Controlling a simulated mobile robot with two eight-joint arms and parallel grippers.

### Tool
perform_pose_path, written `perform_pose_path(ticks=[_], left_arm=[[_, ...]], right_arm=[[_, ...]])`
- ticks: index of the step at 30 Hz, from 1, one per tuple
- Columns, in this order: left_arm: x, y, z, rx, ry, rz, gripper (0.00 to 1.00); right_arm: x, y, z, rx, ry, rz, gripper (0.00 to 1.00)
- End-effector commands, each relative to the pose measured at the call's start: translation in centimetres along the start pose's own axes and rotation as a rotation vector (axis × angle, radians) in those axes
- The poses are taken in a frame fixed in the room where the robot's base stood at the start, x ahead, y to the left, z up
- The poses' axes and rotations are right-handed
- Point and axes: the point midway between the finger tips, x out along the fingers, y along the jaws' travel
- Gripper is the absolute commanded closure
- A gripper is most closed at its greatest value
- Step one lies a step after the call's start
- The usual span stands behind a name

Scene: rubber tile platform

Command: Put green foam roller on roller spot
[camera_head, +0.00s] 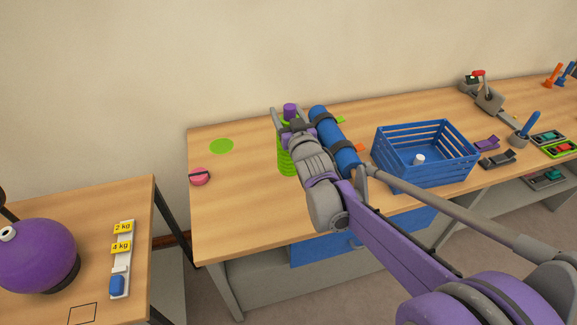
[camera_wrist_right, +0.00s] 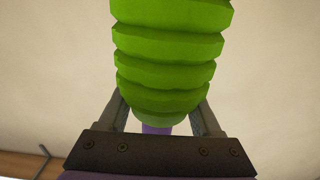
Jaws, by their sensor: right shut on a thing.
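The green foam roller (camera_head: 287,162) is ribbed, with a purple core, and stands upright near the left part of the workbench. My right gripper (camera_head: 285,128) is shut on it and covers much of it in the head view. In the right wrist view the roller (camera_wrist_right: 170,55) fills the space between the two fingers (camera_wrist_right: 162,118). I cannot tell whether its lower end touches the bench. A flat green disc (camera_head: 221,146), which looks like the roller spot, lies bare on the bench left of the roller. My left gripper is not in view.
A blue banded cylinder (camera_head: 333,138) is just right of the gripper. A blue slatted crate (camera_head: 425,172) stands farther right. A pink round thing (camera_head: 200,177) sits at the bench's left edge. A lower table with a purple ball (camera_head: 38,255) is at left.

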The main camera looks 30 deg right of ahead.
Motion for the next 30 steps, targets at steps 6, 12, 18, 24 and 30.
perform_pose_path(ticks=[6,12,18,24,30], left_arm=[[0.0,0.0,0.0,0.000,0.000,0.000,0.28],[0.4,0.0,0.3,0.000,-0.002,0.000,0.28],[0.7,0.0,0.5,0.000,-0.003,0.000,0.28],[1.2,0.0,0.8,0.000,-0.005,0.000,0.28],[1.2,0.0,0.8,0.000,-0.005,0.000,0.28]], right_arm=[[0.0,0.0,0.0,0.000,0.001,0.000,1.00],[0.0,0.0,2.6,0.001,0.000,0.000,1.00],[0.0,0.0,5.0,0.000,0.000,0.000,1.00],[0.0,0.0,7.9,0.001,0.000,0.000,1.00],[0.0,0.0,9.7,0.000,0.001,0.000,1.00]])
